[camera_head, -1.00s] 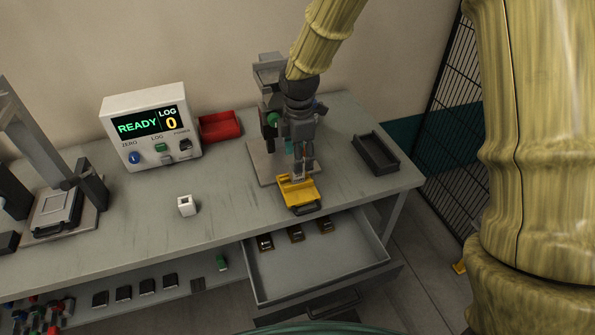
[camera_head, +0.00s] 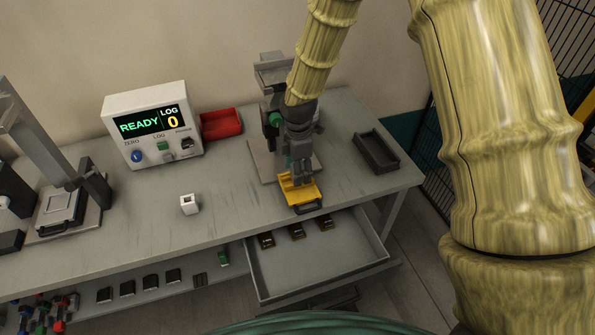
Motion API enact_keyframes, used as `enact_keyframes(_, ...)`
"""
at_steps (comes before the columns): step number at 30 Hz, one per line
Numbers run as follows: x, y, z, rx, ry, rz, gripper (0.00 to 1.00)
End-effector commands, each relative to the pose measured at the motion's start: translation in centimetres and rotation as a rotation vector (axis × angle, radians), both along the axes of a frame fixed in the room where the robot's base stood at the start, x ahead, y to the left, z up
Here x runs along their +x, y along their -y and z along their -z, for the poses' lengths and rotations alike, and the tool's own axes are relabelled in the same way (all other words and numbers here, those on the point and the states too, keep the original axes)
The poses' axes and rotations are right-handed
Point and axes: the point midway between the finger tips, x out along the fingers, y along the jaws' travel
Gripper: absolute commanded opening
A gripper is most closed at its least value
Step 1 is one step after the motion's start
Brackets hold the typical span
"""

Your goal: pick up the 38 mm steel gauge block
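My gripper (camera_head: 297,181) points down over the yellow tray (camera_head: 301,197) near the bench's front edge. Its fingers are small and dark here, and I cannot tell whether they are open or hold anything. Three small dark brown pieces with shiny parts lie along the back of the open drawer (camera_head: 318,268): a left one (camera_head: 266,240), a middle one (camera_head: 296,231) and a right one (camera_head: 326,223). No size marking can be read, so I cannot tell which thing is the 38 mm block. The inside of the yellow tray is partly hidden by my gripper.
A grey stand (camera_head: 272,75) rises behind my gripper. A dark tray (camera_head: 376,152) is to its right and a red bin (camera_head: 220,124) to its left. A white cube (camera_head: 189,204) sits before the readout box (camera_head: 151,125), which shows READY and LOG 0. The bench between is clear.

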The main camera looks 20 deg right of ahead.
Motion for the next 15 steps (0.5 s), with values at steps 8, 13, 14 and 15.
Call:
enact_keyframes(8, -0.02, -0.02, 0.02, 0.000, -0.001, 0.000, 0.28)
enact_keyframes(13, -0.02, -0.01, 0.00, 0.000, -0.001, 0.000, 0.00)
enact_keyframes(14, -0.01, -0.01, -0.03, 0.000, 0.000, 0.000, 0.00)
enact_keyframes(15, -0.01, -0.01, -0.03, 0.000, 0.000, 0.000, 0.00)
